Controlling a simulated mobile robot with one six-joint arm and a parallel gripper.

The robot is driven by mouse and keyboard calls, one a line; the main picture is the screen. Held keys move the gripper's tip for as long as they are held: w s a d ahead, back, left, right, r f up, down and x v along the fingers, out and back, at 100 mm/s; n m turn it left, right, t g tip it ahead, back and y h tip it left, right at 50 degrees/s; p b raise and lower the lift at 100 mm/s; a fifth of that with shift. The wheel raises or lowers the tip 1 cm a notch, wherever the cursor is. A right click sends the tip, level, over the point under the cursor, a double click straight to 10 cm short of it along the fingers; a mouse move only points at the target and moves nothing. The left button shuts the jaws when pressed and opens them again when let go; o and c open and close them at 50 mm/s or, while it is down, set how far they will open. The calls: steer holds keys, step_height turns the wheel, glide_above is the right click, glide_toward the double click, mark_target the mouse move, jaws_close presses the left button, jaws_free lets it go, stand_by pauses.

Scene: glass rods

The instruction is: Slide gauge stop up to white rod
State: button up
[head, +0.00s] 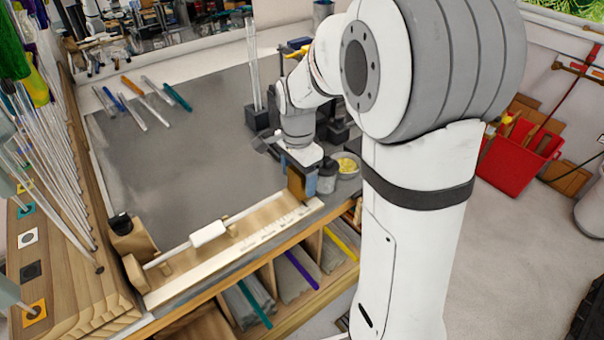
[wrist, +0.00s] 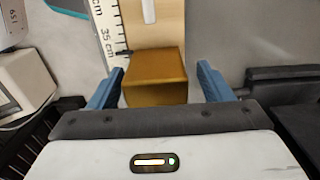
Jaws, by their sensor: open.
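The gauge stop, a brown block (head: 297,186), stands at the right end of the wooden gauge with its printed scale (head: 258,237). The stop (wrist: 155,76) also shows in the wrist view near the 35 cm mark. The white rod (head: 255,215) lies along the gauge, with a thicker white sleeve (head: 208,233) around its middle. In the wrist view the rod's end (wrist: 149,12) is short of the stop, with a gap between. My gripper (wrist: 160,86) is open, its blue fingers on either side of the stop with visible space at each side.
Glass rods stand in a wooden rack (head: 100,290) at the left. Several coloured rods (head: 132,86) lie at the back of the grey mat (head: 160,165). A bowl of yellow bits (head: 346,166) and a small jar (head: 327,176) stand close to my gripper. The mat's middle is clear.

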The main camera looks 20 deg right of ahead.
steer(key=shift+f, duration=0.35)
steer(key=shift+c, duration=0.5)
steer(key=shift+r, duration=0.15)
steer(key=c, duration=1.3)
